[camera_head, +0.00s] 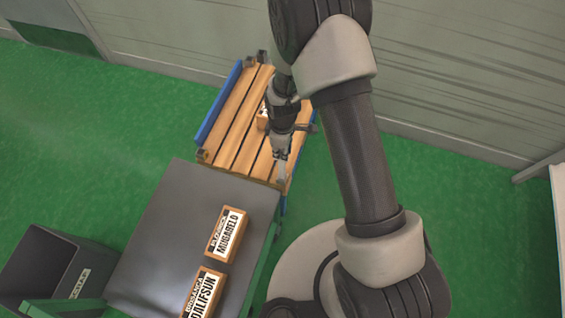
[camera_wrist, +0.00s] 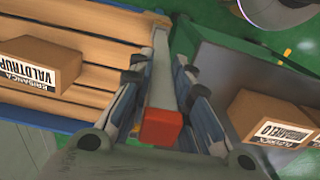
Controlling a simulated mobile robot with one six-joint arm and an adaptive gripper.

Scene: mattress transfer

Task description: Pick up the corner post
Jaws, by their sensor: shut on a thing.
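The corner post (camera_wrist: 162,82) is a grey bar with a red end, seen in the wrist view between the two fingers. My gripper (camera_wrist: 160,72) is shut on it, with a finger along each side. In the head view my gripper (camera_head: 281,151) points down over the near right corner of the slatted wooden platform (camera_head: 230,126). A short pale piece of the post (camera_head: 282,172) shows below the fingers there. I cannot tell whether its far end still touches the platform corner.
A cardboard box (camera_wrist: 40,65) lies on the slats. A dark-topped table (camera_head: 175,215) adjoins the platform and carries cardboard boxes (camera_head: 228,236) (camera_head: 205,292). A dark bin (camera_head: 45,265) stands at lower left. A blue rail (camera_head: 218,103) edges the platform. The green floor at left is clear.

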